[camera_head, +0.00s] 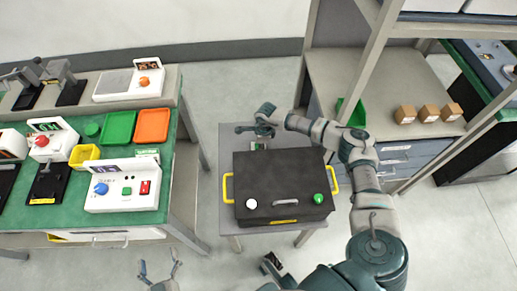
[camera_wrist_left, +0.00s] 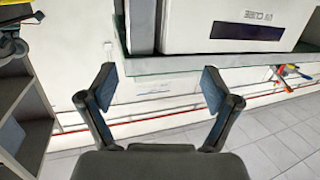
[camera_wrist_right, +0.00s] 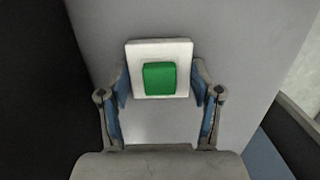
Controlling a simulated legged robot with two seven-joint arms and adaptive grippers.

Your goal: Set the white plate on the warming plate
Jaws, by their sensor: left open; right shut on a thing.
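The white plate (camera_wrist_right: 185,48) is a small square with a green block (camera_wrist_right: 159,78) on it, seen in the right wrist view. My right gripper (camera_wrist_right: 161,95) is shut on it, one finger on each side. In the head view my right gripper (camera_head: 256,131) is over the far edge of the small grey table, and a bit of the white-and-green plate (camera_head: 258,146) shows just below it. My left gripper (camera_head: 159,268) is open and empty at the bottom of the head view. A white unit with a grey top (camera_head: 116,82) and orange knob, likely the warming plate, stands on the left bench.
A black box (camera_head: 280,170) with yellow handles fills most of the grey table (camera_head: 229,243). The green-topped left bench holds a green tray (camera_head: 118,127), an orange tray (camera_head: 152,125), a yellow bin (camera_head: 84,155) and knobbed units. Small brown boxes (camera_head: 427,113) sit on the right shelf.

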